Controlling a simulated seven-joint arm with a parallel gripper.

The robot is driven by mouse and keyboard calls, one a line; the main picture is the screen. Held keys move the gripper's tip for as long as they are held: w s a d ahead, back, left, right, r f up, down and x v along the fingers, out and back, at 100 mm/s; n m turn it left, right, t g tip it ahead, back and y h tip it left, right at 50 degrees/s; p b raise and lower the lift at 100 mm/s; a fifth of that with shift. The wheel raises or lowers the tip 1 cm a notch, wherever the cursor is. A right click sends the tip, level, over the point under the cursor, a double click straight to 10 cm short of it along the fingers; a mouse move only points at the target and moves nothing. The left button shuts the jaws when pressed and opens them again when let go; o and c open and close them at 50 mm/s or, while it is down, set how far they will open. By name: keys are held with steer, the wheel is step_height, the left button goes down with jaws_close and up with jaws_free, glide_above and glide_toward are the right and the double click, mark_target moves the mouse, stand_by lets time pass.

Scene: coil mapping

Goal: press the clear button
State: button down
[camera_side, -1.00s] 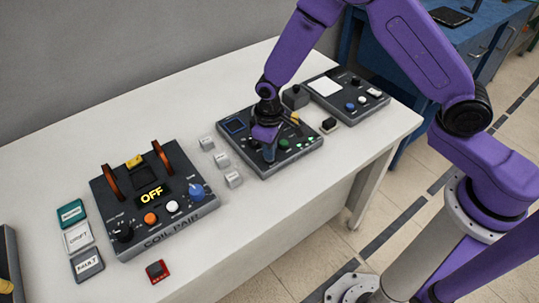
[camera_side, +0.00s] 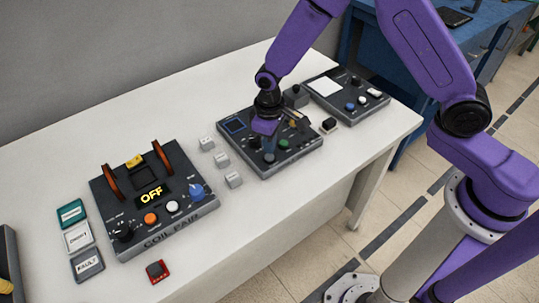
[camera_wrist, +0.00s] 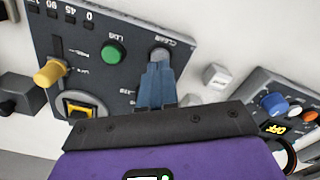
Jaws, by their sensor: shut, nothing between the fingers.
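The clear button (camera_wrist: 160,53) is a round grey button beside the "CLEAR" label in the wrist view, partly covered by my blue fingertips. It appears as a small dark round button (camera_side: 269,158) at the front of the dark control panel (camera_side: 308,147) in the side view. My gripper (camera_wrist: 156,70) is shut and empty, pointing down at the button; it also shows in the side view (camera_side: 269,149). The fingertips look just above the button, but I cannot tell whether they touch it.
A green LOG button (camera_wrist: 114,52) and a yellow lever knob (camera_wrist: 50,73) sit on the same panel. Small grey blocks (camera_side: 221,160) stand left of it. The coil pair box (camera_side: 190,222) is farther left, and another panel (camera_side: 345,95) is behind right.

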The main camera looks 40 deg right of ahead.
mark_target(269, 156)
steer(key=shift+r, duration=1.95)
